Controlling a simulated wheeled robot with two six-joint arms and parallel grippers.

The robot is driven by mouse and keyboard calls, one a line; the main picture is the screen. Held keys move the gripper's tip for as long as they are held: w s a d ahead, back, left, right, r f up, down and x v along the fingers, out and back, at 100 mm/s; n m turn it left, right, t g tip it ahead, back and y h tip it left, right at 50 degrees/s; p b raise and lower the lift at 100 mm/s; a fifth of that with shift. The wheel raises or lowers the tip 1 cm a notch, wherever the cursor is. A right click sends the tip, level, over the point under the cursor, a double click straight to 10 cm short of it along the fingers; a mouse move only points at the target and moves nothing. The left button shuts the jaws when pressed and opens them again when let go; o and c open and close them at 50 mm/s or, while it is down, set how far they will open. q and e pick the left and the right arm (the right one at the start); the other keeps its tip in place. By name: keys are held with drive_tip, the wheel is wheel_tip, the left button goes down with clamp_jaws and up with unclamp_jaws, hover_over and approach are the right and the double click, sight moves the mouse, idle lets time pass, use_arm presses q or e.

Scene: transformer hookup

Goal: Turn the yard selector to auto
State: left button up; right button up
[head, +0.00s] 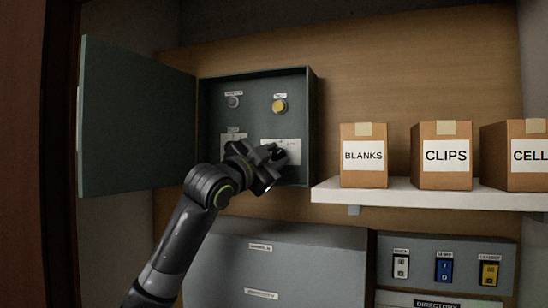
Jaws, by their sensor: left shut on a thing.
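An open grey-green wall box (312,120) holds the controls, with its door (135,120) swung out to the left. Inside at the lower right is a white plate (293,147) with print too small to read. My left gripper (275,158) is at this plate, its jaws shut on a dark knob there, which seems to be the selector. The jaws hide most of the knob, so I cannot tell which way it points. My right gripper is not in view.
Above are a small grey knob (233,102) and a yellow button (279,106). A shelf (430,196) with boxes marked BLANKS (364,132), CLIPS (441,131) and CELL (515,130) stands right. Below are a grey cabinet (300,262) and a panel with several switches (444,269).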

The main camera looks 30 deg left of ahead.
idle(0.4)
use_arm(q)
drive_tip(key=o, duration=1)
drive_tip(key=shift+s+f+b, duration=0.25)
drive_tip(key=shift+s+b, duration=0.3)
drive_tip(key=shift+r+b+v, duration=0.2)
drive_tip(key=shift+b+v, duration=5.1)
drive_tip(key=shift+v, duration=2.85)
